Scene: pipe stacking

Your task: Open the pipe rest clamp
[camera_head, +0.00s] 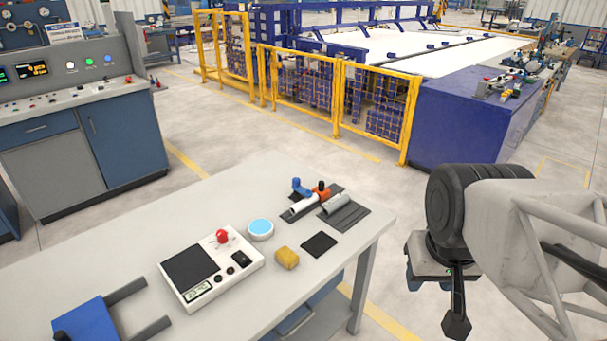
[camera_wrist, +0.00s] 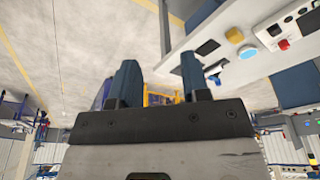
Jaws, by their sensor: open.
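A small fixture that looks like the pipe rest clamp stands near the far right corner of the grey worktable (camera_head: 130,225). It has a blue part (camera_head: 299,187), an orange part (camera_head: 321,194), a white pipe-like piece (camera_head: 303,206) and a grey rounded piece (camera_head: 336,204) on dark plates. Whether the clamp is shut is too small to tell. My gripper (camera_head: 457,318) hangs off the table's right side, apart from the fixture. In the wrist view its two fingers (camera_wrist: 160,78) are spread with nothing between them. Part of the fixture shows behind the right finger there.
On the table are a white control box (camera_head: 211,268) with a red knob, a light-blue disc (camera_head: 260,229), a yellow block (camera_head: 287,258), a black square (camera_head: 319,244) and a blue forked fixture (camera_head: 85,320). Yellow fencing (camera_head: 338,95) stands behind. Floor between table and fence is clear.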

